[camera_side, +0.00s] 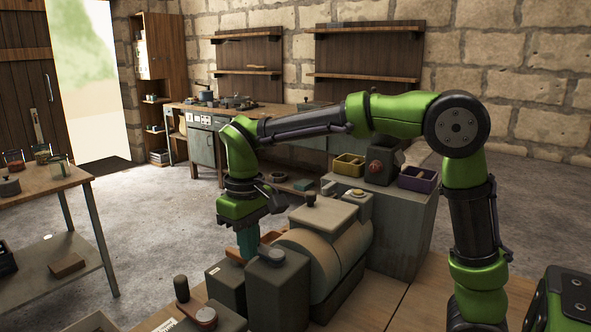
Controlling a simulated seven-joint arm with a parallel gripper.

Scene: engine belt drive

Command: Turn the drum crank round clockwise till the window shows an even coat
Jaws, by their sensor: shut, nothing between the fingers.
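A grey-beige drum housing (325,250) with a rounded body and a knobbed lid stands on the wooden bench in the middle of the view. My gripper (248,250) points down at the left end of the drum, its teal fingers shut and empty. A bit of orange-brown (235,256) shows beside the fingertips; I cannot tell whether it is part of the crank or whether the fingers touch it. The crank is not clearly visible, and the dark boxes in front hide the fingertips' surroundings. I cannot make out the window or any coat in it.
Dark box-shaped units (278,272) stand close in front of my gripper. A dark upright handle (181,289) is at the front left. A grey cabinet (400,235) behind the drum bears a yellow bin (349,166) and a purple bin (417,179). Open floor lies left.

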